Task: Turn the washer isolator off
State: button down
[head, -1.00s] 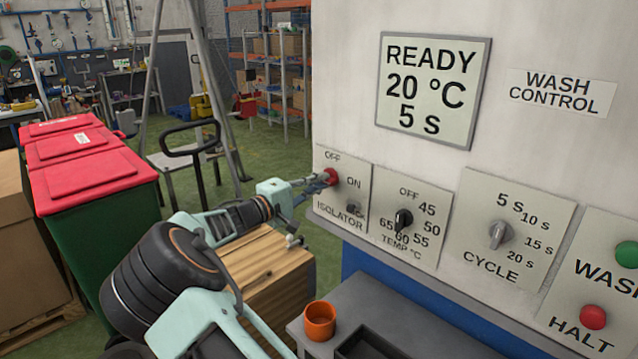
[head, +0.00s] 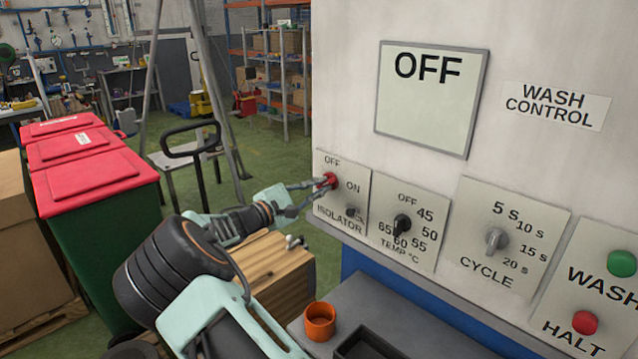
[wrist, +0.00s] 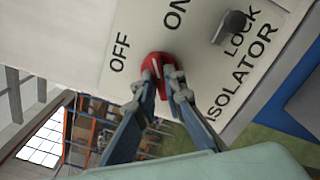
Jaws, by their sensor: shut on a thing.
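The red isolator knob (head: 327,181) sits on the isolator plate (head: 341,207), at the left end of the white wash panel. My gripper (head: 318,184) is shut on the knob, reaching in from the left. In the wrist view the two fingertips (wrist: 161,87) grip either side of the red knob (wrist: 157,66). Its white mark points toward the OFF label (wrist: 120,53). The display (head: 425,100) reads OFF. A small dark lock lever (wrist: 234,24) sits beside the word LOCK.
The temperature knob (head: 402,226), cycle knob (head: 496,240), green wash button (head: 622,263) and red halt button (head: 585,322) line the panel to the right. An orange cup (head: 320,321) and black tray (head: 368,345) are on the grey ledge below.

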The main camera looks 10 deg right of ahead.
jog(key=n+p, duration=0.3)
jog(key=n, duration=0.2)
jog(key=shift+r+n, duration=0.15)
jog(key=shift+n, duration=0.15)
jog(key=n+p, duration=0.2)
jog(key=n, duration=0.2)
jog(key=shift+n+p, duration=0.35)
jog(key=shift+n, duration=0.05)
jog(key=shift+f, duration=0.2)
jog(key=c, duration=2)
grip_release()
jog(key=shift+a, duration=0.1)
jog(key=v, duration=1.2)
